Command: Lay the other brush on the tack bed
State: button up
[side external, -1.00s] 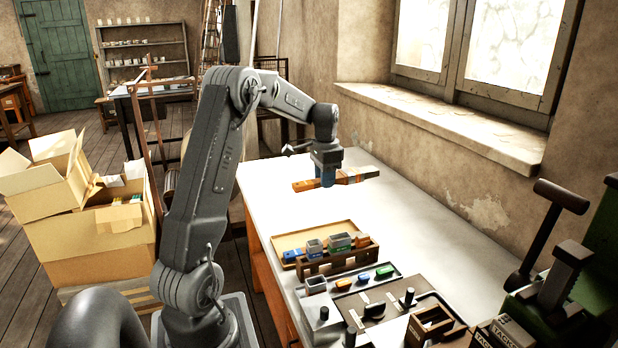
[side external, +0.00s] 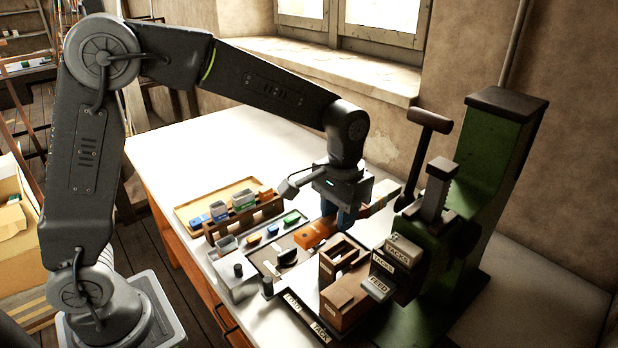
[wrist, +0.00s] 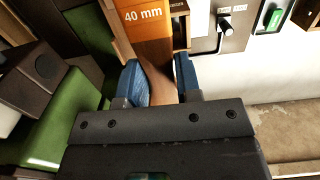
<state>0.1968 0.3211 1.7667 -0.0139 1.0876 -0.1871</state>
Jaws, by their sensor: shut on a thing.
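The brush, with an orange block end (side external: 314,233) and a wooden handle, is held across my gripper (side external: 346,216). In the wrist view the orange end marked "40 mm" (wrist: 150,35) points away from the wrist, and the brown handle (wrist: 162,85) lies between the blue fingers of my gripper (wrist: 160,78). My gripper is shut on the handle, over the press end of the table. A label reading "TACK" (side external: 320,330) is on the front edge of a low plate; the brown box (side external: 345,300) hides part of it. I cannot tell the brush's exact height.
The green press (side external: 500,160) with its dark lever (side external: 415,165) stands close right of my gripper. A holder with several small blocks (side external: 245,220) and a tray of coloured pieces (side external: 262,238) lie left. The far white tabletop (side external: 190,140) is clear.

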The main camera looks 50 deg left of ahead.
jog(key=s+d, duration=0.3)
jog(key=d, duration=0.3)
send_over(342, 293)
notch_tip(342, 293, down, 4)
jog(key=shift+w+f, duration=0.1)
jog(key=shift+f, duration=2.05)
jog(key=shift+f, duration=1.35)
jog(key=o, duration=1.1)
jog(key=shift+c, duration=0.2)
